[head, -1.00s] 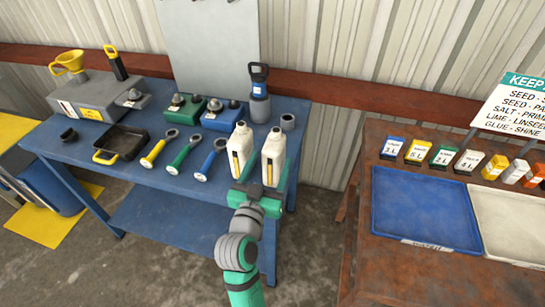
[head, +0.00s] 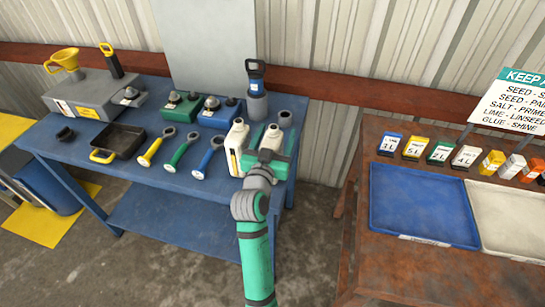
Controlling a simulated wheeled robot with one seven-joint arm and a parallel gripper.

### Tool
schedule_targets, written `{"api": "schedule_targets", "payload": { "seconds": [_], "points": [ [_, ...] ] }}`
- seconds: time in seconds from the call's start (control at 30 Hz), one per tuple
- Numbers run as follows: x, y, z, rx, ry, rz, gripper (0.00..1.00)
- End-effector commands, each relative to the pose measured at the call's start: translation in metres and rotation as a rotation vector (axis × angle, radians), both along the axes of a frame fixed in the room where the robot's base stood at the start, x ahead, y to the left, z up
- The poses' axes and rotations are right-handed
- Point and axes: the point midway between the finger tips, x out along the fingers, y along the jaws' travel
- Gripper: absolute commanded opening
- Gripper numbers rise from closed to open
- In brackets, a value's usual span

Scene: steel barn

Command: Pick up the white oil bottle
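Two white oil bottles stand upright side by side near the front right of the blue table. The left white bottle (head: 236,146) shows part of a yellow label. The right white bottle (head: 271,136) shows its top between the green fingers of my gripper (head: 272,142). The gripper body hides its lower part. One finger is at each side of the right bottle, the left one in the gap between the two bottles. I cannot tell whether the fingers touch the bottle or stand clear of it.
A rusty table (head: 400,272) with a blue tray (head: 421,236) stands right, past a floor gap.

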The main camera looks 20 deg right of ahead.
Motion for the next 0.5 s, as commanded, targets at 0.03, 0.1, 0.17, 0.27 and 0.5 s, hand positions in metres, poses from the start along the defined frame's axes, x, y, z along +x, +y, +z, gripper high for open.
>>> {"api": "schedule_targets", "payload": {
  "seconds": [0.03, 0.1, 0.17, 0.27, 0.5],
  "points": [
    [0.0013, 0.001, 0.0002, 0.0, 0.0, 0.003, 0.66],
    [0.0016, 0.0022, 0.0002, 0.0, 0.0, 0.004, 0.66],
    [0.0017, 0.0031, 0.0002, 0.0, 0.0, 0.005, 0.66],
    [0.0018, 0.0036, 0.0001, 0.0, 0.0, 0.006, 0.51],
    [0.0016, 0.0038, 0.0001, 0.0, 0.0, 0.006, 0.0]
  ]
}}
